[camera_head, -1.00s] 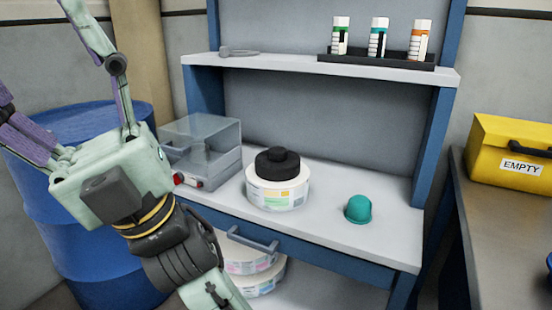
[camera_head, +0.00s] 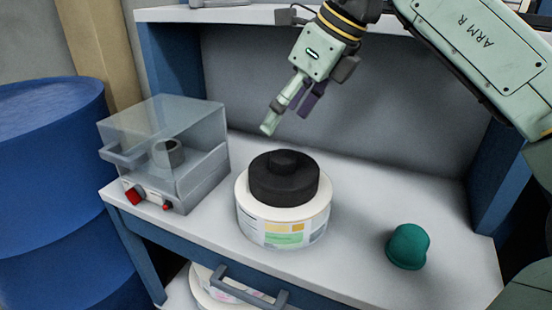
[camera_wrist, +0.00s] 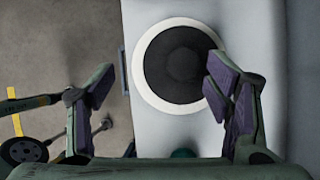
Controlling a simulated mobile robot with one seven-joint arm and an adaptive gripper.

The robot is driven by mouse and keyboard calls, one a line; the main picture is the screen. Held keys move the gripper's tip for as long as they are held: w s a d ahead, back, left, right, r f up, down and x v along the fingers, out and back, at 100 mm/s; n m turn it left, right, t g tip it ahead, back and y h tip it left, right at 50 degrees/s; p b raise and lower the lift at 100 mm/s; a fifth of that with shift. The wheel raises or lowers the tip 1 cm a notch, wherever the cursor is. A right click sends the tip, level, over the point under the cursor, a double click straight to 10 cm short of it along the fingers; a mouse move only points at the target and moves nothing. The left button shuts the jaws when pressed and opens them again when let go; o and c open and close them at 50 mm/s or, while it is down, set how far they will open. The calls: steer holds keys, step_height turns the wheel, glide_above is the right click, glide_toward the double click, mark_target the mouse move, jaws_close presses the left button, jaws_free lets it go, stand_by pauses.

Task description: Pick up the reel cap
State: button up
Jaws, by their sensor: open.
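The reel cap, a round black stepped cap with a knob (camera_head: 284,182), sits on top of a white reel with a coloured label (camera_head: 270,230) on the workbench. In the wrist view the black cap (camera_wrist: 178,68) lies ahead, ringed by the white reel (camera_wrist: 144,85). My gripper (camera_head: 287,118) is open and empty, above and behind the cap in the head view. In the wrist view my gripper's (camera_wrist: 158,88) right finger overlaps the cap's right edge, while the left finger is over the floor beyond the bench edge.
A clear-lidded box with red buttons (camera_head: 175,160) stands left of the reel. A teal dome (camera_head: 408,246) sits to the right; part of it shows low in the wrist view (camera_wrist: 183,153). A shelf (camera_head: 250,16) is above, a blue drum (camera_head: 45,190) left.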

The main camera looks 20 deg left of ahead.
steer(key=w+d+h, duration=0.1)
steer(key=w+d, duration=0.2)
glide_above(286, 156)
steer(key=d, duration=0.3)
steer(key=shift+m+t, duration=0.4)
steer(key=f, duration=0.5)
steer(key=shift+s+a+b, duration=0.25)
steer(key=shift+s+b, duration=0.1)
steer(key=shift+s, duration=0.05)
steer(key=shift+x, duration=2.75)
steer(key=shift+w, duration=0.1)
steer(key=c, duration=1.4)
